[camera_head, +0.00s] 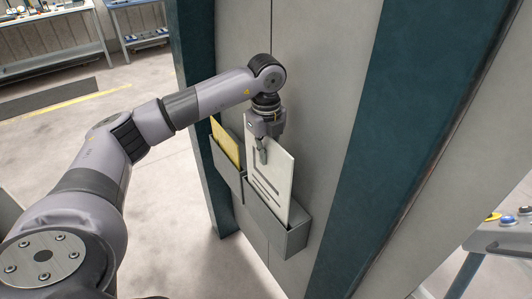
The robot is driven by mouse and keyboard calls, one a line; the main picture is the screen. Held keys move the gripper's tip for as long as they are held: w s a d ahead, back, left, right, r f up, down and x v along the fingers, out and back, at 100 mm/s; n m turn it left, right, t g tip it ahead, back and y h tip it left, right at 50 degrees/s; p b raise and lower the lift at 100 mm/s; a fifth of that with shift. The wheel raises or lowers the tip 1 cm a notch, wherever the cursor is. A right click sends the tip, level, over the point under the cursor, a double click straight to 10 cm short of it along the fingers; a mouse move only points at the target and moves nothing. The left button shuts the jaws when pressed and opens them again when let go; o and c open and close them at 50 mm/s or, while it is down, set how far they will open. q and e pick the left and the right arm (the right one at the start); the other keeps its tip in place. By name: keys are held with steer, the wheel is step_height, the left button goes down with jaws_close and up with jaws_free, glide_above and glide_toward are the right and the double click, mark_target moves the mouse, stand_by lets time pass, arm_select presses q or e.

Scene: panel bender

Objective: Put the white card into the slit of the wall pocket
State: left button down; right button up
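The white card (281,173), with dark printed lines on its face, stands nearly upright at the grey wall pocket (291,242) on the cabinet front. Its lower edge is hidden behind the pocket's front wall, so the card's lower part appears to be inside the slit; how deep I cannot tell. My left gripper (262,152) is at the card's upper left part. One finger lies against the card's face; the other finger is hidden behind it. The gripper appears shut on the card. My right gripper is out of view.
A second grey pocket (226,163) with a yellow card (226,141) is mounted just left of the first. A dark teal post (399,120) stands to the right. A panel with buttons (507,232) is at the far right. Workbenches (55,50) stand at the back left.

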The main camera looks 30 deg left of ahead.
arm_select(q)
steer(key=b, duration=0.4)
glide_above(266, 203)
steer(key=shift+f, duration=3.05)
steer(key=shift+w+a+f+b, duration=0.15)
steer(key=shift+f+b, duration=1.45)
steer(key=shift+f, duration=0.8)
steer(key=shift+w+f+b, duration=0.1)
steer(key=shift+f+b, duration=1.45)
steer(key=shift+f, duration=0.8)
steer(key=c, duration=1.7)
jaws_free()
step_height(266, 203, up, 12)
